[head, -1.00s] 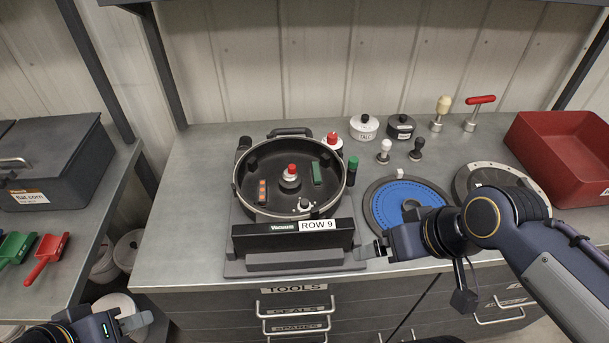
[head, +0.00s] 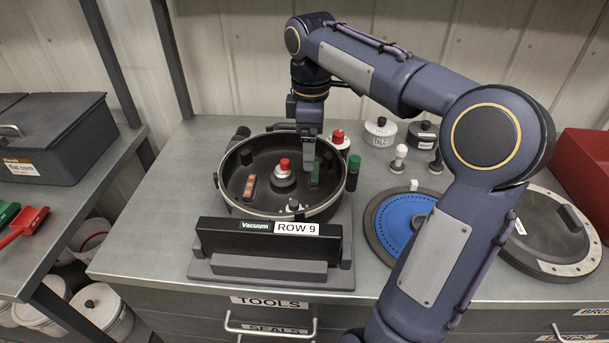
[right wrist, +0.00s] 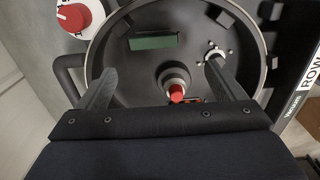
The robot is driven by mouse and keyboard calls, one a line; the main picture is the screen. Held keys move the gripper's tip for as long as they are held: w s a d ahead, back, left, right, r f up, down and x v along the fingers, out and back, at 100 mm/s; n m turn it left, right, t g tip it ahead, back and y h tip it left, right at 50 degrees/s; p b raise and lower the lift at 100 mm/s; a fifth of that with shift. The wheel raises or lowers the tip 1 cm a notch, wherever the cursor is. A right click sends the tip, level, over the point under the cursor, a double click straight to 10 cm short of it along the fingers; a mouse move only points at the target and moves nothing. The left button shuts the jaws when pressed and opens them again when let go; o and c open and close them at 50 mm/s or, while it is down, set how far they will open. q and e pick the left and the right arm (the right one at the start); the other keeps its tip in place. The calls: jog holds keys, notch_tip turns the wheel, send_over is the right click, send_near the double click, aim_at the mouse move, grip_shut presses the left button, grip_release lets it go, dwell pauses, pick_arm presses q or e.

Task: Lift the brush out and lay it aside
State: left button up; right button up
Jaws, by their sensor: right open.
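The round black meter housing (head: 228,196) stands open on the bench, labelled ROW 9. Inside it, on the right, is a small green bar (head: 315,174), apparently the brush. In the right wrist view the green bar (right wrist: 153,42) lies flat by the housing wall, beyond the fingertips. My right gripper (head: 309,158) points down over the housing, close to the green bar, and partly overlaps it in the head view. In the right wrist view my gripper (right wrist: 161,68) is open with nothing between its fingers. My left gripper is out of view.
A red-capped hub (head: 283,178) stands mid-housing, with an orange piece (head: 249,187) left of it. A red-topped knob (head: 338,140) and a green cylinder (head: 353,171) stand just right of the housing. A blue disc (head: 405,222) and dark lid (head: 548,235) lie further right.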

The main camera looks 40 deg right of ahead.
jog(key=f, duration=0.5)
jog(key=d+f+b, duration=0.1)
jog(key=f, duration=0.1)
jog(key=shift+w+f, duration=0.1)
jog(key=shift+f, duration=0.05)
jog(key=c, duration=1.1)
jog(key=shift+o, duration=0.2)
jog(key=shift+w+r, duration=0.1)
jog(key=shift+r, duration=0.35)
notch_tip(320, 180, up, 2)
jog(key=shift+r+p, duration=0.1)
jog(key=shift+p, duration=0.25)
jog(key=s+a+r, duration=0.9)
jog(key=a+r, duration=0.1)
jog(key=shift+s+a, duration=0.2)
jog(key=shift+a, duration=0.05)
